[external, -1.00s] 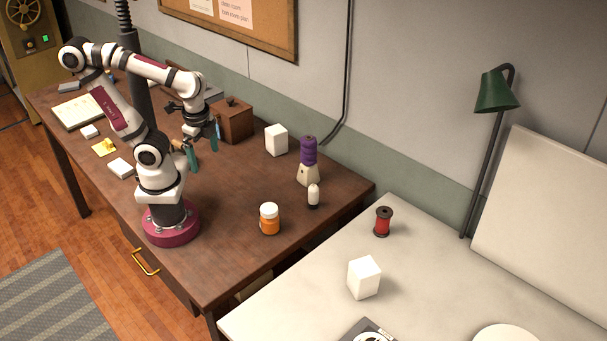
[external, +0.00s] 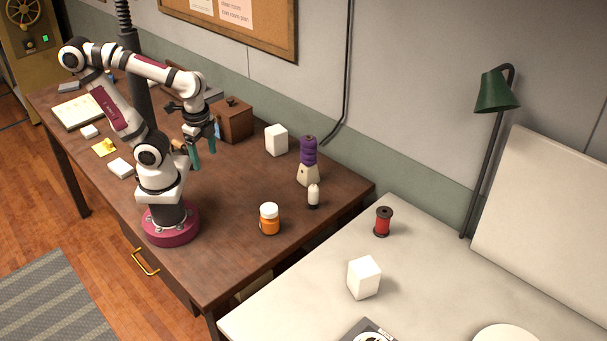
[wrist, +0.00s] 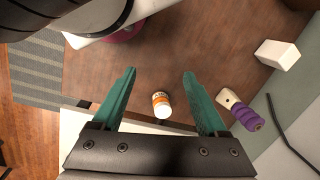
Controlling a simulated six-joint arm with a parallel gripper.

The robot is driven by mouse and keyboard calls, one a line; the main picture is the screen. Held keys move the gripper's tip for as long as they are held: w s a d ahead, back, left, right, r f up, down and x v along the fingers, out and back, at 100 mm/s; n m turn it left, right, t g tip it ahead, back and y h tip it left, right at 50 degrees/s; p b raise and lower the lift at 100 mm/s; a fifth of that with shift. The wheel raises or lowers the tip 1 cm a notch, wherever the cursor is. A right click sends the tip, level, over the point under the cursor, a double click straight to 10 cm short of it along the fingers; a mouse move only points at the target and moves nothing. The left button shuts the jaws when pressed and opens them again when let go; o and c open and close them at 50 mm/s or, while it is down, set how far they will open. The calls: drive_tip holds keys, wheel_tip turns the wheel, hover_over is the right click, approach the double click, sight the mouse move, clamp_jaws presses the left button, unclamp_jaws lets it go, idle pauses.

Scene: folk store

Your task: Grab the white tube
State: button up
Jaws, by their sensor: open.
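The small white tube (external: 313,195) stands upright on the brown desk in the external view, with a dark lower part. It is between the orange bottle and the purple-topped cone. My gripper (external: 203,150) is above the desk, well to the left of the tube, with its teal fingers pointing down. In the wrist view my gripper (wrist: 160,75) is open, its two teal fingers wide apart with nothing held between them. I cannot make out the tube in the wrist view; the right finger may hide it.
The orange bottle with white cap (external: 269,219) and the purple-topped cone (external: 308,160) flank the tube. A white box (external: 276,140) and a brown wooden box (external: 233,122) stand farther back. The desk (external: 235,185) is bare between my gripper and the bottle.

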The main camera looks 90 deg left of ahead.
drive_tip(key=w+a+f+t, duration=0.2)
drive_tip(key=w+a+f, duration=0.1)
drive_tip(key=w, duration=0.4)
drive_tip(key=w+a+f+t, duration=0.2)
drive_tip(key=w+a+f, duration=0.1)
drive_tip(key=w, duration=0.4)
drive_tip(key=n+t+h, duration=0.1)
drive_tip(key=t+h, duration=0.3)
drive_tip(key=t, duration=0.3)
approach(313, 196)
drive_tip(key=w+f, duration=0.1)
drive_tip(key=w, duration=0.1)
drive_tip(key=w+a+f, duration=0.1)
drive_tip(key=w+f, duration=0.1)
drive_tip(key=shift+w+f, duration=0.1)
drive_tip(key=shift+f+n+t+h, duration=0.25)
drive_tip(key=shift+n+t+h, duration=0.15)
drive_tip(key=shift+n+t, duration=0.45)
drive_tip(key=shift+t, duration=0.25)
drive_tip(key=x, duration=0.7)
drive_tip(key=shift+w, duration=0.25)
drive_tip(key=c, duration=1.1)
drive_tip(key=shift+r, duration=0.1)
